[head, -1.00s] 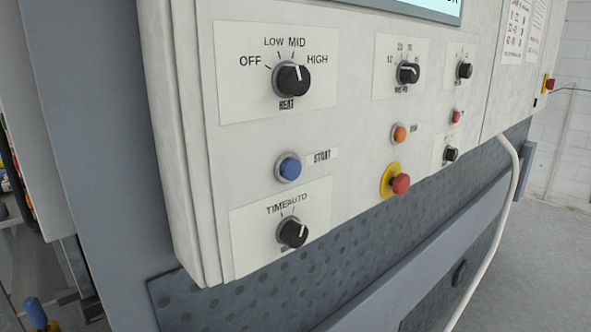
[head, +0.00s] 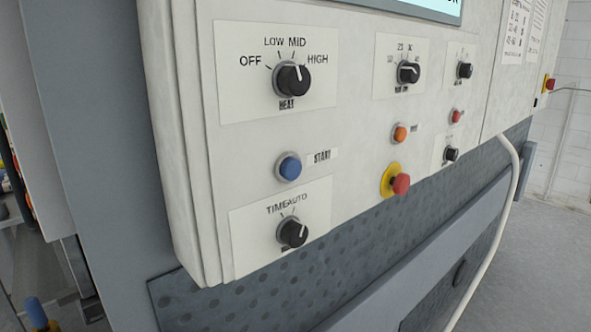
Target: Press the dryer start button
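The blue start button (head: 289,167) sits in a silver ring on the white control panel (head: 350,140), with a START label (head: 322,156) to its right. It is below the HEAT knob (head: 290,79) and above the TIME/AUTO knob (head: 292,233). Nothing touches the button. Neither of my grippers is in the head view.
An orange button (head: 400,134) and a red emergency knob on a yellow base (head: 399,183) are right of the start button. Smaller knobs and a red button (head: 456,116) lie further right. A white hose (head: 500,215) hangs at the right. The space before the panel is clear.

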